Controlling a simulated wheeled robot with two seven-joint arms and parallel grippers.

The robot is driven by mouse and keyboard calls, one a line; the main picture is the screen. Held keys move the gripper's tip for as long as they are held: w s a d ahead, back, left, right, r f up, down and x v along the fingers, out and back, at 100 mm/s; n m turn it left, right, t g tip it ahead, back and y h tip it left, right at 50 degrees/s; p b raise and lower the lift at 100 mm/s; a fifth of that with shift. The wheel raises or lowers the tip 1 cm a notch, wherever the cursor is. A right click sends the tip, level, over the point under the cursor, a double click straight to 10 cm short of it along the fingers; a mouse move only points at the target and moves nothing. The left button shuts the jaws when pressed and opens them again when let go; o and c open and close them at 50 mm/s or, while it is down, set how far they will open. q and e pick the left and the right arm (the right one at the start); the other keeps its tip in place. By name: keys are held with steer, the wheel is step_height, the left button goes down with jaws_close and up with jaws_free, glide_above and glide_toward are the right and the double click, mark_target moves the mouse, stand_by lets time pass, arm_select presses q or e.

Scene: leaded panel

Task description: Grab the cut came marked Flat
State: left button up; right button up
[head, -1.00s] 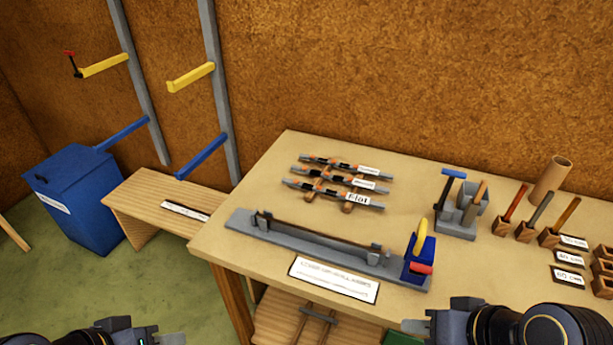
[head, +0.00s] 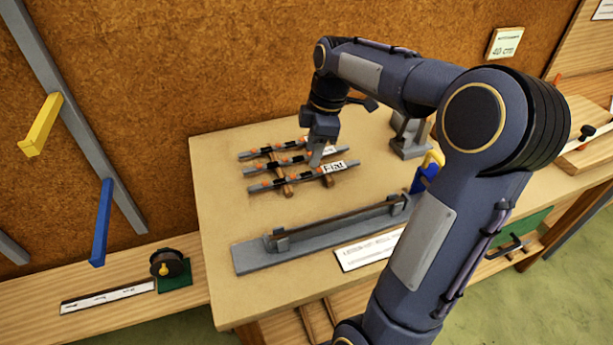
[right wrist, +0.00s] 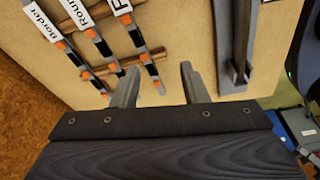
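The came marked Flat (head: 300,179) is a grey strip with black and orange bands. It is the nearest of three cames lying across brown wooden rails on the bench; its white label is at its right end. In the right wrist view the Flat came (right wrist: 146,56) runs down the picture, its label cut off at the top edge. My right gripper (head: 318,156) is over the cames near the Flat label. In its wrist view my right gripper (right wrist: 160,72) is open and empty, the Flat came's end showing between its fingers. My left gripper is out of view.
The Border came (right wrist: 66,48) and Round came (right wrist: 100,44) lie close beside the Flat one. A long grey fixture (head: 250,256) holding a bar lies in front, with a white card (head: 368,250). A spool (head: 170,264) sits on the lower left shelf.

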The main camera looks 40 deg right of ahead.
mark_target(306, 174)
steer(key=w+d+f+n, duration=0.1)
steer(key=w+d+f+n+g, duration=0.1)
steer(key=w, duration=0.1)
steer(key=shift+w+d+f, duration=0.2)
steer(key=shift+d, duration=0.05)
steer(key=shift+f+n, duration=0.3)
steer(key=shift+f, duration=0.05)
steer(key=f, duration=0.4)
steer(key=a+f, duration=0.1)
steer(key=f, duration=0.1)
steer(key=shift+w+a+f, duration=0.1)
steer(key=shift+w+f, duration=0.2)
steer(key=shift+f, duration=0.05)
steer(key=shift+c, duration=0.3)
jaws_close()
